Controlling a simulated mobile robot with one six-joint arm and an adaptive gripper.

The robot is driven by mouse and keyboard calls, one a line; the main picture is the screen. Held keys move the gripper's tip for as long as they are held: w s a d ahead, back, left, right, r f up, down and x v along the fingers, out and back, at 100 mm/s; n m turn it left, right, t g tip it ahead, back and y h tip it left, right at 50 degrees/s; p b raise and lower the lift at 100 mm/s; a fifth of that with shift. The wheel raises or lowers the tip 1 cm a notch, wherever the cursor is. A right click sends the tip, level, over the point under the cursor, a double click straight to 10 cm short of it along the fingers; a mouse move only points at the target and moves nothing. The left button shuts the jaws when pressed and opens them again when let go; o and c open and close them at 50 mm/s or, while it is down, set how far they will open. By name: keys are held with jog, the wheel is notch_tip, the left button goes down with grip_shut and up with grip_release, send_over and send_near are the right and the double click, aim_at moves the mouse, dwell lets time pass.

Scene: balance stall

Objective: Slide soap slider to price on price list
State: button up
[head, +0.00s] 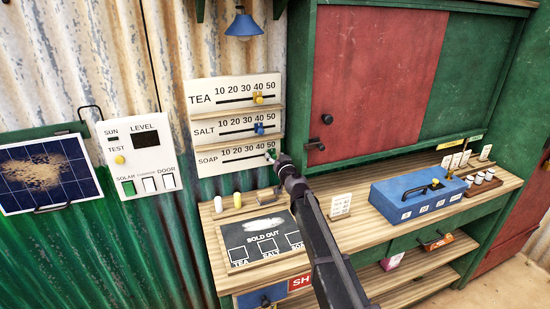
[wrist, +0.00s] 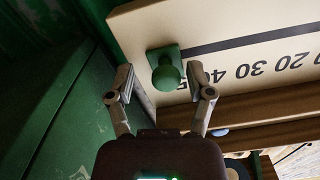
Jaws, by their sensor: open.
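The price board has three rows, TEA, SALT and SOAP, each with a slot and a scale from 10 to 50. The green soap slider (head: 271,155) is at the right end of the bottom row, by the 50. In the wrist view its round green knob (wrist: 167,74) shows between my fingertips, with a gap on each side. My gripper (head: 279,160) is open at the knob; it also shows in the wrist view (wrist: 162,80). A small white card (head: 340,205) stands on the counter, its print too small to read.
The yellow tea slider (head: 258,98) and blue salt slider (head: 259,128) sit above, near 40. A green wall (wrist: 45,100) is close beside my gripper. Below are the SOLD OUT board (head: 280,255) and, farther right, a blue box (head: 400,207).

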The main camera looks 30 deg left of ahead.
jog(key=shift+s+d, duration=0.15)
jog(key=v, duration=1.1)
jog(key=shift+s+d, duration=0.2)
jog(key=shift+d, duration=0.1)
jog(key=s+d+f+g+h+p, duration=0.2)
jog(key=d+f+g, duration=0.1)
jog(key=d, duration=0.7)
jog(key=s+d+f+g+h+p, duration=0.1)
jog(key=s+d+f+g+h, duration=0.15)
jog(key=d, duration=0.65)
jog(key=s+d+f+g+h+p, duration=0.2)
jog(key=s+d+f, duration=0.15)
jog(key=d, duration=0.65)
jog(key=s+d+f+m+g+h, duration=0.1)
jog(key=s+d+m+h, duration=0.1)
jog(key=d, duration=0.5)
jog(key=s+d+f+m+g+h+p, duration=0.1)
jog(key=s+d+m+g+h, duration=0.1)
jog(key=s+d, duration=0.2)
jog(key=s+d+f+m+g+h, duration=0.1)
jog(key=s+d+m+h, duration=0.1)
jog(key=d, duration=0.8)
jog(key=shift+s+d+m+g+h, duration=0.15)
jog(key=shift+s+m+g+h, duration=0.25)
jog(key=shift+s, duration=0.5)
